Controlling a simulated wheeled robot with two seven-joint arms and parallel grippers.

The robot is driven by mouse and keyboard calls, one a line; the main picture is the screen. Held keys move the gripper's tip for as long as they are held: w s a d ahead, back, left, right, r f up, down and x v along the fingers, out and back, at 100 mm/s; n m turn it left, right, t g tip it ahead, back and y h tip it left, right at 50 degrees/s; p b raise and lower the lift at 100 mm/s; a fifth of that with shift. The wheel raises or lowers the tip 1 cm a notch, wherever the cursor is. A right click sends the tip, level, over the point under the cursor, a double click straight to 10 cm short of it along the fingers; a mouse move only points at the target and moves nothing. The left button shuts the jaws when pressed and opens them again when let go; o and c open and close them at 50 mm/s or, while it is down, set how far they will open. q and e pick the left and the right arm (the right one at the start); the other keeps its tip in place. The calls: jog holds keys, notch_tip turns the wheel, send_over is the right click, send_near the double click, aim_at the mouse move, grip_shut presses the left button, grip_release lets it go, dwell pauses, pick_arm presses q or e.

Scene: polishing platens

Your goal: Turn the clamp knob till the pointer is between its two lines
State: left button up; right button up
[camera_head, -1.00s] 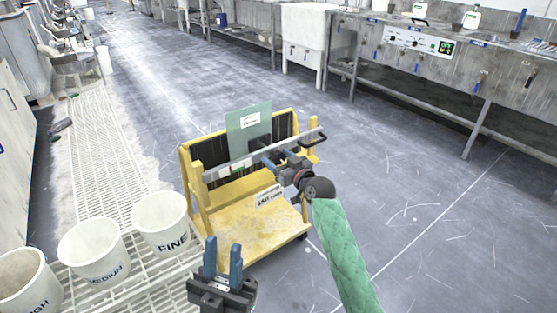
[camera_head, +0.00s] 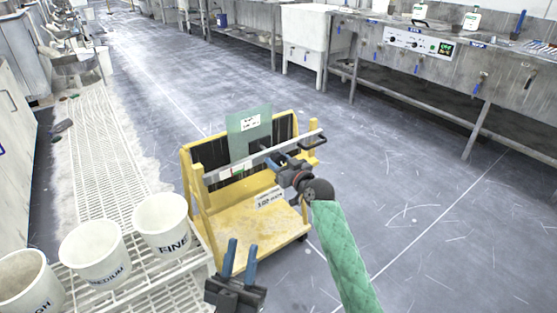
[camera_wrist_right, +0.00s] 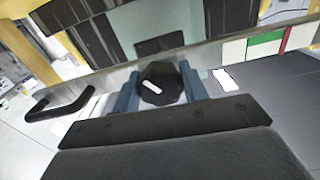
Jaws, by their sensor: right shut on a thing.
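The clamp knob (camera_wrist_right: 162,84) is dark and faceted, with a white mark tilted across its face. My right gripper (camera_wrist_right: 160,86) is shut on it, one blue finger on each side. In the head view my right gripper (camera_head: 275,162) is at the clamp bar (camera_head: 235,170) of the yellow cart, and the knob is hidden there. The bar's coloured scale (camera_wrist_right: 265,46) shows white, green and red parts. I cannot make out a pointer or its two lines for certain. My left gripper (camera_head: 239,262) is empty, its blue fingers apart, in front of the cart.
The yellow cart (camera_head: 255,220) holds a greenish glass sheet (camera_head: 247,125) against its back. White buckets (camera_head: 160,222) stand on a white rack at the left. A bar handle (camera_wrist_right: 62,104) sticks out beside the clamp. Floor to the right is clear.

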jog(key=shift+r+m+p, duration=0.1)
jog(key=shift+m+p, duration=0.4)
jog(key=shift+p, duration=0.1)
pick_arm(q)
jog(key=w+d+f+g+y, duration=0.1)
jog(key=w+f+g, duration=0.15)
jog(key=f, duration=0.65)
jog(key=w+d+f+g+y+p, duration=0.1)
jog(key=f+g, duration=0.3)
jog(key=f, duration=0.5)
jog(key=w+d+f+g, duration=0.1)
jog(key=f+g, duration=0.3)
jog(key=f, duration=0.5)
pick_arm(e)
jog(key=shift+m, duration=0.5)
jog(key=shift+m+p, duration=0.6)
jog(key=shift+p, duration=0.25)
jog(key=shift+m+p, duration=0.6)
jog(key=shift+p, duration=0.05)
pick_arm(q)
jog(key=s+a+f+g+y, duration=0.1)
jog(key=s+f+g, duration=0.4)
jog(key=f, duration=0.8)
jog(key=s+a+f+g+y, duration=0.1)
jog(key=s+f+g, duration=0.4)
jog(key=s+f, duration=0.5)
notch_tip(320, 180, down, 3)
jog(key=shift+r+n, duration=0.1)
jog(key=shift+n, duration=0.3)
